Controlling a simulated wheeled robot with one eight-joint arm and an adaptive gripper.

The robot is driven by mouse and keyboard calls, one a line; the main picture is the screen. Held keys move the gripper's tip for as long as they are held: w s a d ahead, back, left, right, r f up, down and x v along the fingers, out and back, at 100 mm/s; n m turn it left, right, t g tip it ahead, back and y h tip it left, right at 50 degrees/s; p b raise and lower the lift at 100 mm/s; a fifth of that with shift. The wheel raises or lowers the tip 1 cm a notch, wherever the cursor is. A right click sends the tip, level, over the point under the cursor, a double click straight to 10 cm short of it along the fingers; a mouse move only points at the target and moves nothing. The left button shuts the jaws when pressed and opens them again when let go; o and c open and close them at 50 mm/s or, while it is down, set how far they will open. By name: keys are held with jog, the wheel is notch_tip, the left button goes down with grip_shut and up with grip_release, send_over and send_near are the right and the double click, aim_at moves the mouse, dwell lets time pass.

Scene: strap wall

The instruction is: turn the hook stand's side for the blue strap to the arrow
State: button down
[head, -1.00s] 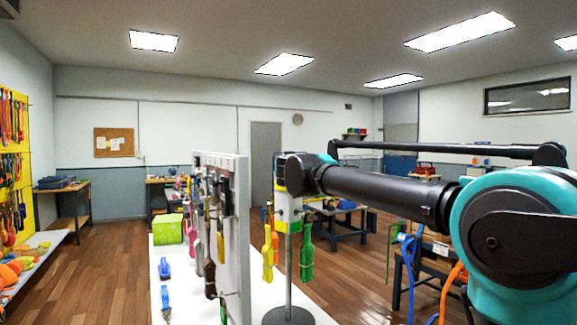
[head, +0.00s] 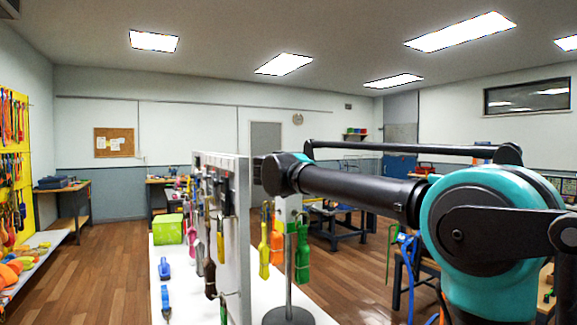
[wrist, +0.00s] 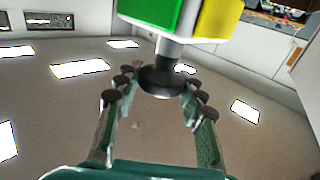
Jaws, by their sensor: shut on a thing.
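The hook stand (head: 289,285) rises from a round dark base on the white counter. A yellow strap (head: 264,255), an orange strap (head: 277,245) and a green strap (head: 302,255) hang around its pole. No blue strap or arrow can be made out on it. In the wrist view, a block with a green face (wrist: 150,12) and a yellow face (wrist: 215,18) joins a grey stem ending in a dark round knob (wrist: 160,82). My gripper (wrist: 157,88) is shut on the knob, with a finger at each side. In the head view my arm hides part of the stand's top.
A grey pegboard (head: 235,225) with hanging tools stands close to the left of the stand. A lime box (head: 168,229) and blue-handled tools (head: 164,270) lie on the white counter (head: 185,300). A yellow tool wall (head: 14,160) is at far left.

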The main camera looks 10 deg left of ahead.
jog(key=c, duration=0.9)
grip_release()
jog(key=s+a, duration=0.1)
jog(key=s, duration=1.1)
jog(key=shift+a, duration=0.25)
jog(key=shift+w, duration=0.1)
